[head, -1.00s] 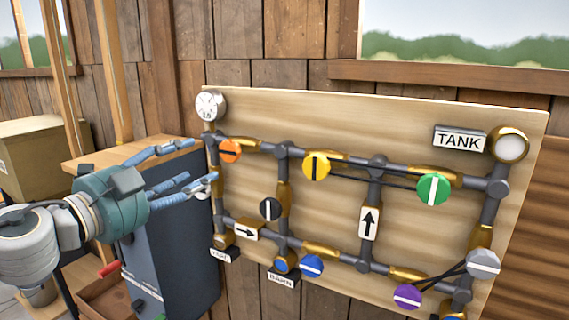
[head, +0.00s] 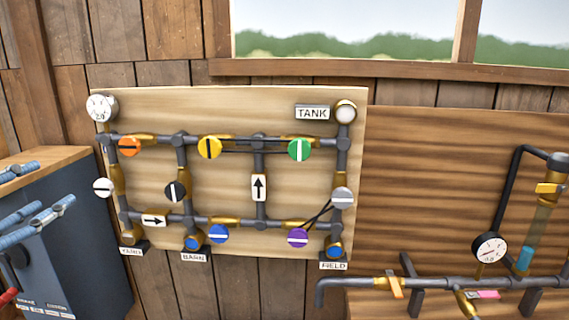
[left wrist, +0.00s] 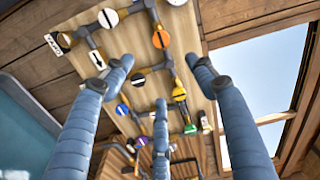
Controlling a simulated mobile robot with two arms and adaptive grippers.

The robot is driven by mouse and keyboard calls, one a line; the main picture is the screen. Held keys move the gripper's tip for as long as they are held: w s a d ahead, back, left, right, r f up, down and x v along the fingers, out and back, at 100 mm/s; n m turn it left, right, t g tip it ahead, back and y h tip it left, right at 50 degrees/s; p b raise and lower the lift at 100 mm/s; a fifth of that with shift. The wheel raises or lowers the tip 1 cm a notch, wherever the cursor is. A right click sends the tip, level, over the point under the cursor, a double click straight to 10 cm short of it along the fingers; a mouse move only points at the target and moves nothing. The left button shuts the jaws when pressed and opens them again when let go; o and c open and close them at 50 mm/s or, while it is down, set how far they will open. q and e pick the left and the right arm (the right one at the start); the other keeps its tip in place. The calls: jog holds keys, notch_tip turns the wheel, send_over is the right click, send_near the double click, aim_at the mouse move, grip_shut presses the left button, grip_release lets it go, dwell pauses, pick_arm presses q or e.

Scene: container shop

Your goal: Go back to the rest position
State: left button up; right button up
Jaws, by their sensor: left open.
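My left gripper (head: 48,200) is at the left edge of the head view, its blue fingers spread, open and empty. In the left wrist view its fingers (left wrist: 160,88) are apart with nothing between them. The fingers are clear of the pipe board (head: 230,180), left of its white knob (head: 103,187). That knob has a dark, roughly level stripe. The palm and arm are outside the head view. My right gripper is not in view.
The board carries an orange knob (head: 130,147), a yellow knob (head: 209,147), a green knob (head: 299,149) and a round gauge (head: 101,107). A dark cabinet (head: 85,250) stands below the gripper. More pipework (head: 450,283) is at right.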

pick_arm(q)
jog(key=w+d+f+n+g+h, duration=0.15)
jog(key=w+d+f, duration=0.35)
jog(key=d+f, duration=0.75)
jog(key=s+d+f+n+g+y, duration=0.1)
jog(key=d+f+n, duration=0.15)
jog(key=f, duration=0.55)
jog(key=s+d+f+n+g, duration=0.1)
jog(key=d+f+n+g, duration=0.15)
jog(key=f, duration=0.55)
jog(key=s+f+n+g+y, duration=0.2)
jog(key=s+f+n+g, duration=0.65)
jog(key=s+f, duration=1.6)
notch_tip(320, 180, down, 23)
jog(key=s+d+g, duration=0.1)
jog(key=s+g, duration=0.1)
jog(key=s+a+f+m+g, duration=0.1)
jog(key=s+a+f, duration=0.2)
jog(key=s+f, duration=1.4)
jog(key=shift+s+f, duration=0.4)
jog(key=shift+f, duration=0.45)
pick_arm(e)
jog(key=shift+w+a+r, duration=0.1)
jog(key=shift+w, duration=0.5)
